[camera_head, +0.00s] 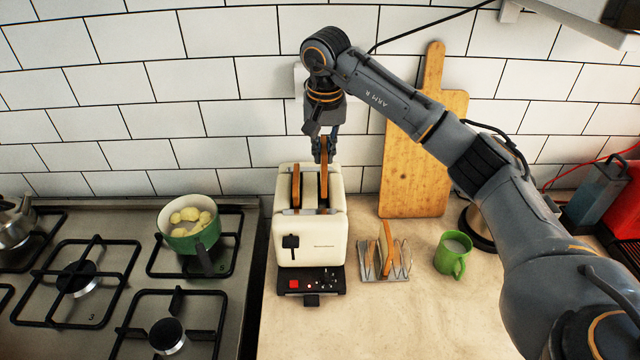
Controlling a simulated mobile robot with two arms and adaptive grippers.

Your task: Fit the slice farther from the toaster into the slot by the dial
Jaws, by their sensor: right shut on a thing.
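A cream toaster (312,243) stands on the counter, its black front base carrying a red button and small controls at its right. My right gripper (324,150) comes down from above and is shut on the top of a brown bread slice (324,186). That slice is upright over the toaster's right slot, its lower end at the slot; how deep it sits I cannot tell. Another slice (296,188) stands in the left slot. A wire rack (369,272) right of the toaster holds one more slice (386,248). My left gripper is out of view.
A green mug (452,255) stands right of the rack. A wooden board (415,165) leans on the tiled wall behind. A gas hob (230,325) with a green pot (187,240) lies to the left. The counter's front is clear.

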